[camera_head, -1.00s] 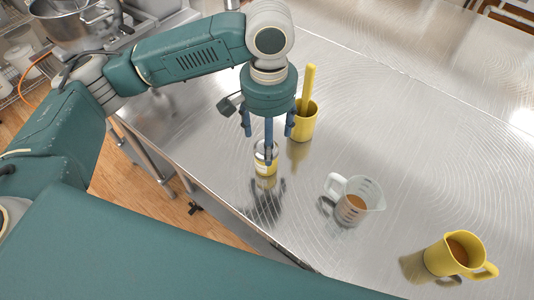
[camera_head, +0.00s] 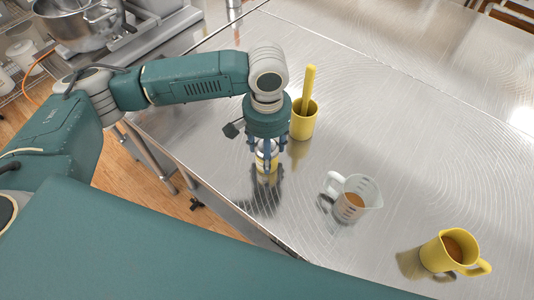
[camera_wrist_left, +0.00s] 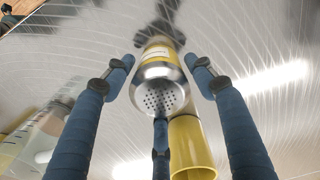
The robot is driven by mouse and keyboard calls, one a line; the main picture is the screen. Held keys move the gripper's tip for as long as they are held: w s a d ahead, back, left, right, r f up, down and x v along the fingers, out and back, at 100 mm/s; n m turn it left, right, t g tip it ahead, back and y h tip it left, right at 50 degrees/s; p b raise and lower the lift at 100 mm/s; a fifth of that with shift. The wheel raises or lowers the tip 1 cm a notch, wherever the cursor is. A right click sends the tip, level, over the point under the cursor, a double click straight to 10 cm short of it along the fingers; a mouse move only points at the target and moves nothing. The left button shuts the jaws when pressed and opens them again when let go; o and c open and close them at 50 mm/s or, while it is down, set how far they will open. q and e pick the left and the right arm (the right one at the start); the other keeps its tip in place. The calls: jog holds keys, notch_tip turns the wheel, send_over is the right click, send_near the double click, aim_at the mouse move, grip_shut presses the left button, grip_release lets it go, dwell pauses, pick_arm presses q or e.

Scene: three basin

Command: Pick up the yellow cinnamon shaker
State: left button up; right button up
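The yellow cinnamon shaker (camera_head: 266,164) stands on the steel table below my left gripper (camera_head: 265,158), partly hidden by its fingers. In the left wrist view the shaker (camera_wrist_left: 154,55) shows its perforated silver top and yellow body with a pale label. My left gripper's blue fingers (camera_wrist_left: 158,100) are spread open around the shaker's top. One finger reaches up in front of the lid, and the other two are to its left and right with gaps. My right gripper is not in view.
A yellow cup with a yellow handle sticking out (camera_head: 303,122) stands close behind the shaker. A clear measuring cup (camera_head: 367,190) with brown contents and a yellow jug (camera_head: 437,252) stand to the right. The table front edge (camera_head: 225,200) is near.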

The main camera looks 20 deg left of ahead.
pick_arm(q)
jog(key=c, duration=0.7)
notch_tip(320, 180, up, 20)
jog(key=shift+r+b, duration=0.1)
jog(key=shift+b, duration=0.8)
jog(key=o, duration=0.4)
jog(key=shift+c, duration=0.2)
jog(key=c, duration=0.4)
